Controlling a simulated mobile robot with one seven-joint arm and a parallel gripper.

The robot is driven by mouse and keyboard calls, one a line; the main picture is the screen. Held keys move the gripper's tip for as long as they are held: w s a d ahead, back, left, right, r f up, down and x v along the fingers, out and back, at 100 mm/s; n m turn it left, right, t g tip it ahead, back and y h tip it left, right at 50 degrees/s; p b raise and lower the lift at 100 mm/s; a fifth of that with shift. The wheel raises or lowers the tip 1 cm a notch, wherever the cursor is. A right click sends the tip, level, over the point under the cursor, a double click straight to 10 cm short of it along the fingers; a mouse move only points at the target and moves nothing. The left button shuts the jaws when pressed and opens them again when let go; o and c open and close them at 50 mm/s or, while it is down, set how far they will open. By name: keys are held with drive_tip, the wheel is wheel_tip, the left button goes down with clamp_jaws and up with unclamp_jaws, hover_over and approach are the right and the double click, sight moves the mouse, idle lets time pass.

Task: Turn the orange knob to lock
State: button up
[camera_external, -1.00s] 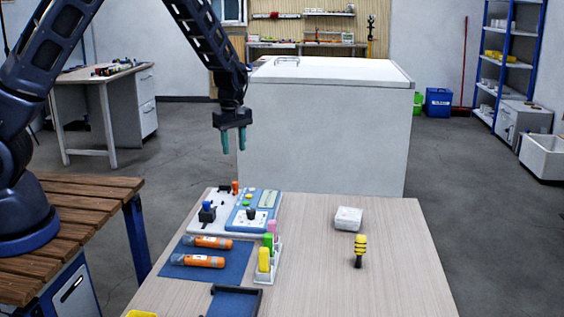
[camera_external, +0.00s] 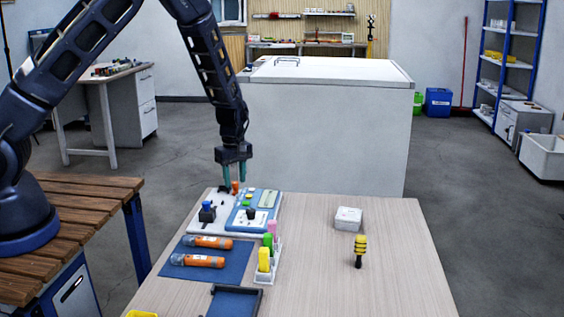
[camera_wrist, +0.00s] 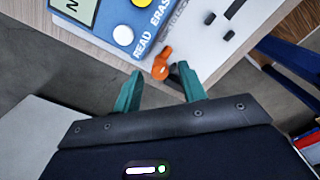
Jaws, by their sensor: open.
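The orange knob (camera_external: 235,187) stands at the far edge of the white panel (camera_external: 198,223) on the table. In the wrist view the orange knob (camera_wrist: 161,66) is just beyond the fingertips, with a black part beside it at its right. My gripper (camera_external: 234,181) is above the far end of the panel with its teal fingers pointing down, around or just behind the knob. In the wrist view my gripper (camera_wrist: 160,72) is open, and its two fingers are apart with nothing clearly between them. I cannot tell whether a finger touches the knob.
A blue device (camera_external: 238,217) with buttons and a screen sits right beside the knob. A blue-capped switch (camera_external: 207,211) is nearer on the panel. Two orange cylinders (camera_external: 207,242) lie on a blue mat. A large white box (camera_external: 325,130) stands behind the table. The table's right side is mostly clear.

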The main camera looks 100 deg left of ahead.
drive_tip(key=shift+f, duration=0.1)
drive_tip(key=shift+c, duration=0.2)
clamp_jaws()
drive_tip(key=shift+m, duration=0.3)
drive_tip(key=m, duration=0.3)
drive_tip(key=shift+m, duration=0.3)
drive_tip(key=m, duration=0.4)
drive_tip(key=shift+w+m, duration=0.1)
drive_tip(key=shift+m, duration=0.2)
drive_tip(key=m, duration=0.4)
drive_tip(key=shift+m, duration=1.8)
drive_tip(key=shift+d+m, duration=0.1)
drive_tip(key=shift+m, duration=0.2)
